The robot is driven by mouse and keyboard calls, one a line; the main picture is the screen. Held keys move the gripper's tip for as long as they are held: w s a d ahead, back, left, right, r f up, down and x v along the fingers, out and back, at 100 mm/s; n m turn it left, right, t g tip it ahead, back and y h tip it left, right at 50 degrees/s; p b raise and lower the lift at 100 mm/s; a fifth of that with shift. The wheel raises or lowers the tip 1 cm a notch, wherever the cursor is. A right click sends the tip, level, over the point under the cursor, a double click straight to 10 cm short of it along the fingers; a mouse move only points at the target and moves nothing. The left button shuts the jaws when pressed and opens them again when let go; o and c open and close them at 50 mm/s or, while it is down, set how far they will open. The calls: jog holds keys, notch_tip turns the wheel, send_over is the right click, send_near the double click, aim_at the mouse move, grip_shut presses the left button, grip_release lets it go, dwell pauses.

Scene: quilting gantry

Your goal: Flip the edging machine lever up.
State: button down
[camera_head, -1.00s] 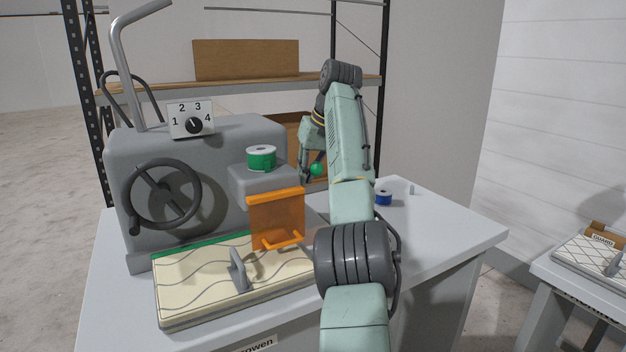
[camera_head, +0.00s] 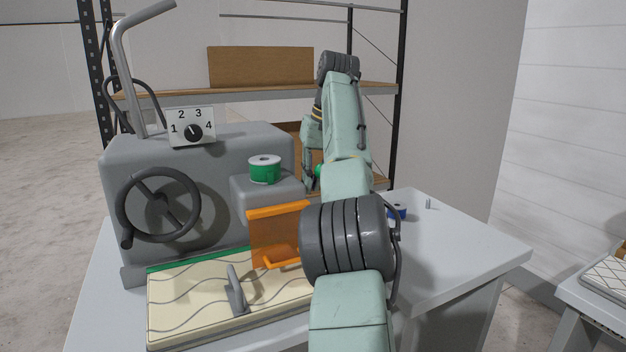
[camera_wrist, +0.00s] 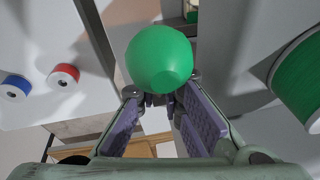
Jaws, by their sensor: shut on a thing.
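The edging machine (camera_head: 225,165) is a grey housing on the table, with a handwheel, a numbered dial and a bent grey pipe. A green ball knob (camera_wrist: 160,58), which I take for the lever's end, sits at my fingertips in the wrist view. In the head view only a sliver of the knob (camera_head: 318,171) shows, right of the housing; the lever's shaft is hidden. My gripper (camera_wrist: 160,92) is shut on the knob, with a finger on either side. In the head view my gripper (camera_head: 311,172) is mostly behind my arm.
A green spool (camera_head: 265,170) stands on the machine's step, above an orange guard (camera_head: 278,238). A quilted panel (camera_head: 190,305) with a grey handle lies in front. A blue spool (camera_head: 398,210) is partly behind my arm; the wrist view adds a red spool (camera_wrist: 62,76). The table's right side is mostly clear.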

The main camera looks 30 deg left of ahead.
jog(key=shift+w+r, duration=0.1)
jog(key=c, duration=1.7)
grip_release()
